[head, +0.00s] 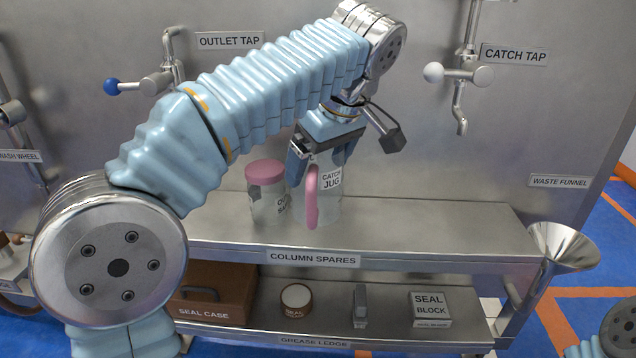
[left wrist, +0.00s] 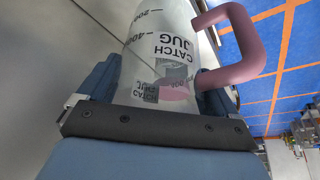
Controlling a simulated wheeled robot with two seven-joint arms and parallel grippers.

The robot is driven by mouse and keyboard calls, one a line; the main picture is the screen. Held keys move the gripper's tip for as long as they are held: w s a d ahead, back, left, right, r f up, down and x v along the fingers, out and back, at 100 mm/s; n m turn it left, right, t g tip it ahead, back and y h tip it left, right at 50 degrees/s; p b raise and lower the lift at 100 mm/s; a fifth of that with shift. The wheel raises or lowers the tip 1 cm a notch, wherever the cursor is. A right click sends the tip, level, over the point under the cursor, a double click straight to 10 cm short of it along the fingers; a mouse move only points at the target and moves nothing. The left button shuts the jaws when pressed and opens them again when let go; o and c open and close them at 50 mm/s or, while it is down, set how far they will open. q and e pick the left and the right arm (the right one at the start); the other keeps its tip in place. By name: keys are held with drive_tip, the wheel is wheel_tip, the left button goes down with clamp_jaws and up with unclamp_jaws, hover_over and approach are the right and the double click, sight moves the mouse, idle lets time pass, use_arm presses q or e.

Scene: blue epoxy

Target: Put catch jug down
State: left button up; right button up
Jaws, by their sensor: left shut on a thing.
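The catch jug (head: 328,202) is a clear jug with a pink handle and a "CATCH JUG" label. It is at the upper shelf (head: 440,222), right of a pink-lidded jar. My left gripper (head: 322,160) is shut on the jug from above. In the left wrist view the jug (left wrist: 155,62) lies between the fingers, its pink handle to the right. I cannot tell for sure whether the jug's base touches the shelf. My right gripper is not in view; only a bit of what looks like my right arm shows at the lower right.
The pink-lidded jar (head: 266,200) stands close left of the jug. The upper shelf is bare to the right. Below are a seal case (head: 213,297), a round seal tin (head: 296,300), a grey block and a seal block (head: 430,308). A waste funnel (head: 556,246) is at the right.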

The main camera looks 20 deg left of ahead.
use_arm(q)
drive_tip(key=x, duration=0.5)
drive_tip(key=shift+w+d, duration=0.3)
drive_tip(key=shift+d, duration=0.05)
drive_tip(key=shift+f, duration=0.25)
drive_tip(key=shift+b, duration=0.3)
drive_tip(key=shift+f, duration=0.2)
drive_tip(key=o, duration=0.8)
drive_tip(key=shift+r, duration=0.1)
drive_tip(key=shift+c, duration=0.2)
